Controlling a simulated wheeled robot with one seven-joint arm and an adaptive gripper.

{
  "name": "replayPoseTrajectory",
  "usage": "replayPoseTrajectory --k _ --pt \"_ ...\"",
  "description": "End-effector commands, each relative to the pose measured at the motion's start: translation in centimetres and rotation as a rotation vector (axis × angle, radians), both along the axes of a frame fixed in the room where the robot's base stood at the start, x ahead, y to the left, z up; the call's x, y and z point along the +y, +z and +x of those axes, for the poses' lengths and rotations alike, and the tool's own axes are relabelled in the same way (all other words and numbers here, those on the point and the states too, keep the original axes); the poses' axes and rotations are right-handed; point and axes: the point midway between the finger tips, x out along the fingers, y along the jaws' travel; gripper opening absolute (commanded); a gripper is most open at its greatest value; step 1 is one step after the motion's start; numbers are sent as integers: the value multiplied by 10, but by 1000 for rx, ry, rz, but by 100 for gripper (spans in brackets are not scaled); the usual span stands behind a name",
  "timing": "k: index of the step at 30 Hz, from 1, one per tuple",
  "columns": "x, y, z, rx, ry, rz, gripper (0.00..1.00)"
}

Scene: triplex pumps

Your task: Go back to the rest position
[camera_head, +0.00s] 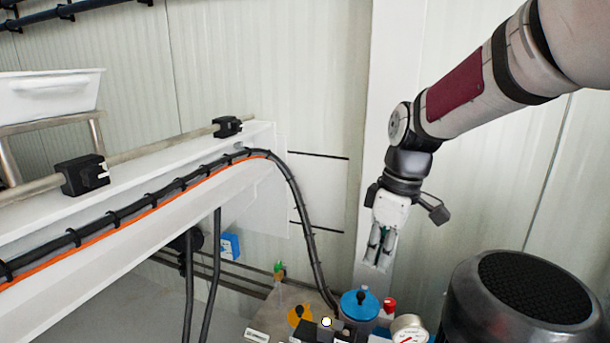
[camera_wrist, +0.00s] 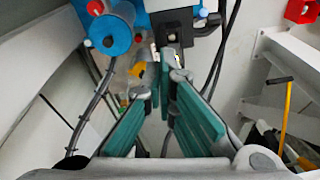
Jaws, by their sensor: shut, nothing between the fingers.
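My gripper (camera_head: 379,265) hangs from my arm at the right of the head view, fingers pointing down. It is above and slightly right of a blue round cap (camera_head: 360,303), apart from it in that view. In the wrist view, the teal-padded fingers of my gripper (camera_wrist: 168,58) come together at their tips, with nothing between them. The tips overlap the lower edge of a black block (camera_wrist: 170,17) there; I cannot tell the distance. The blue cap (camera_wrist: 108,36) shows at the upper left of the wrist view.
A dark motor-like cylinder (camera_head: 525,300) stands at the lower right. A red knob (camera_head: 390,304) and a gauge (camera_head: 408,329) sit beside the blue cap. A white beam (camera_head: 130,215) with black cables runs along the left. Wall space around my arm looks clear.

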Motion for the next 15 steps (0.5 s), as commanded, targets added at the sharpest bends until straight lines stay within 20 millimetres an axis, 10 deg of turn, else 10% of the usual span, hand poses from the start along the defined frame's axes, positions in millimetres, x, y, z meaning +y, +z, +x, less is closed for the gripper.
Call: replayPoseTrajectory --k 15 --pt "-34 52 -200 37 -591 -114 0"
